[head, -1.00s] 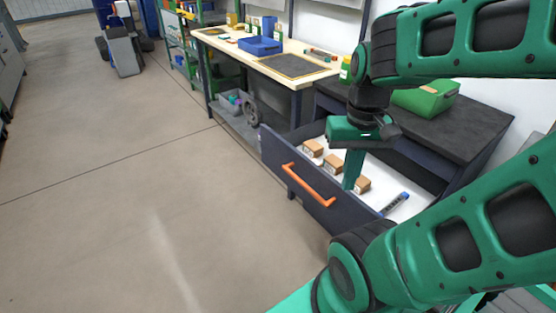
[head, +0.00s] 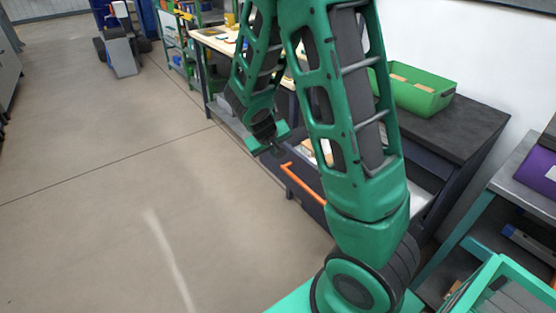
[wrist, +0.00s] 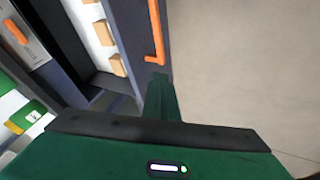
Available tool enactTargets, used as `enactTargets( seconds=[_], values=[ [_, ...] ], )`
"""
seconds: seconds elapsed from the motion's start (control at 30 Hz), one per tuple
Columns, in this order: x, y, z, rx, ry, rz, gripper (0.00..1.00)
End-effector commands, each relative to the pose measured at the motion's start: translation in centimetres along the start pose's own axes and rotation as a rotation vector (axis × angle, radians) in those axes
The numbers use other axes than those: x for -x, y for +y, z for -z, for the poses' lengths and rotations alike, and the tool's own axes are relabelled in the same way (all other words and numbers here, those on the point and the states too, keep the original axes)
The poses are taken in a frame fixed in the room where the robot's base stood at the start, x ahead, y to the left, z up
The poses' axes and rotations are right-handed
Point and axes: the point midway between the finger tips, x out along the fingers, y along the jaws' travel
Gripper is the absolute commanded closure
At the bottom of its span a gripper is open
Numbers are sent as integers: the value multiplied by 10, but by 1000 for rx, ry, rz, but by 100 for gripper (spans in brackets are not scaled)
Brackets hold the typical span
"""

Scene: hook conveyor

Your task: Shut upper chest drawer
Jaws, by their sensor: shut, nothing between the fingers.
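The upper chest drawer (head: 313,207) is pulled out, with its dark front and orange handle (head: 302,184) facing the open floor. My arm hides much of it in the head view. In the wrist view the drawer front (wrist: 131,35) and the orange handle (wrist: 154,30) show, with small brown boxes (wrist: 104,32) on the white drawer floor. My gripper (wrist: 160,78) is shut and empty, close to the drawer front near one end of the handle. I cannot tell whether it touches. The chest (head: 455,130) has a dark top.
A green bin (head: 420,95) stands on the chest top. A workbench (head: 212,40) stands beyond the chest. A shelf with a purple bin (head: 540,168) is at the right. The floor (head: 120,190) to the left is clear.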

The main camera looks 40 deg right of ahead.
Motion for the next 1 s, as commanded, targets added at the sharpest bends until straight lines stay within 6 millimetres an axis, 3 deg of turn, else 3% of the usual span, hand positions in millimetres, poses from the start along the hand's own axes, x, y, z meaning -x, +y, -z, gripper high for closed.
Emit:
enactTargets(
  seconds=[0.1, 0.3, 0.53, 1.0],
  values=[
    [-18, -23, 13, 55, 52, -14, 100],
    [-31, -39, 24, 91, 99, -23, 100],
    [-52, -39, 26, 91, 101, -25, 100],
    [-128, -36, 34, 90, 99, -26, 100]
  ],
)
